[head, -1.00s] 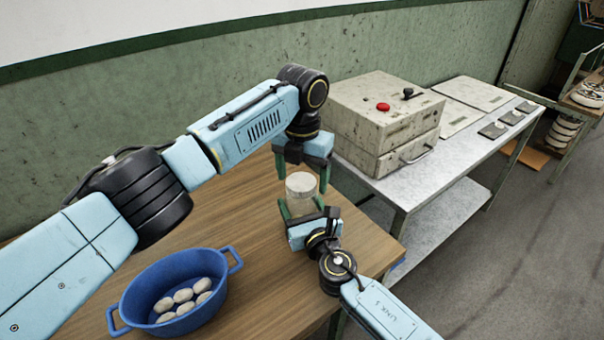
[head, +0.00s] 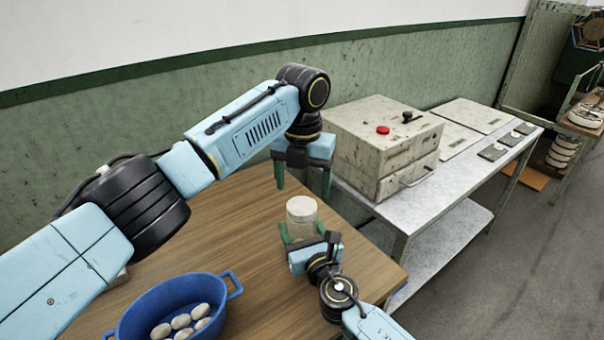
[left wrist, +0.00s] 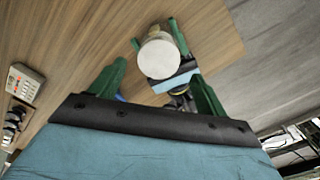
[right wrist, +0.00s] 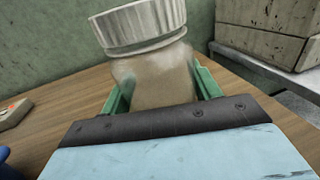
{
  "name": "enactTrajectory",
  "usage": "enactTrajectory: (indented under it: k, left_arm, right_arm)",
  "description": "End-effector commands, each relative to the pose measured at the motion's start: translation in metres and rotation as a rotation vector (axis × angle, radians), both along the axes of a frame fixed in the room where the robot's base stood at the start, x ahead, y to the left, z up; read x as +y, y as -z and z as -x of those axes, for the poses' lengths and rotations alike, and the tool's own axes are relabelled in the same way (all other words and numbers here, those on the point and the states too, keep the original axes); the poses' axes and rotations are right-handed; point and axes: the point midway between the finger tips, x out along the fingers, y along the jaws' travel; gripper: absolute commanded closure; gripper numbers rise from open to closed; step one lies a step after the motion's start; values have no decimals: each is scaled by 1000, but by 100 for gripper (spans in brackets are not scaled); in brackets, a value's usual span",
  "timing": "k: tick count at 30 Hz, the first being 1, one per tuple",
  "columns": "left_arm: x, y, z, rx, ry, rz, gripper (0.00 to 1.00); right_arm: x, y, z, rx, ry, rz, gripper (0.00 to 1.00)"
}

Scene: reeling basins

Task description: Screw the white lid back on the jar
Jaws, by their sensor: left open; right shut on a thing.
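The clear jar (head: 300,231) with a pale brownish content stands upright at the right part of the wooden table. The white ribbed lid (head: 301,208) sits on its mouth; I cannot tell how tight it is. In the right wrist view the lid (right wrist: 138,27) covers the top of the jar (right wrist: 158,78). My right gripper (head: 302,234) is shut on the jar's body, below the lid. My left gripper (head: 303,190) is open and empty, pointing down above the lid and apart from it. The left wrist view shows the lid (left wrist: 159,57) beyond the open fingers.
A blue two-handled basin (head: 165,300) with several pale cocoons stands at the front left of the wooden table (head: 232,225). A worn metal box (head: 380,145) with a red button stands on a grey side table (head: 450,165) to the right. The wood around the jar is mostly clear.

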Motion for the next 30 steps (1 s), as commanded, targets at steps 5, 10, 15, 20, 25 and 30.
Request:
enactTrajectory:
  k: [5,10,15,20,25,30]
  left_arm:
    - [0,-3,0,0,-298,0,25]
    - [0,-6,0,0,-618,0,25]
    - [0,-9,0,-1,-938,1,25]
    - [0,-11,1,1,-1239,2,25]
    - [1,-14,1,0,-1559,2,25]
    - [1,-16,1,1,-1878,1,25]
  right_arm:
    - [0,1,0,2,0,1,100]
    - [0,1,0,2,0,1,100]
    - [0,1,0,2,0,1,100]
    - [0,1,0,2,0,1,100]
    - [0,1,0,2,0,1,100]
    - [0,1,0,2,0,1,100]
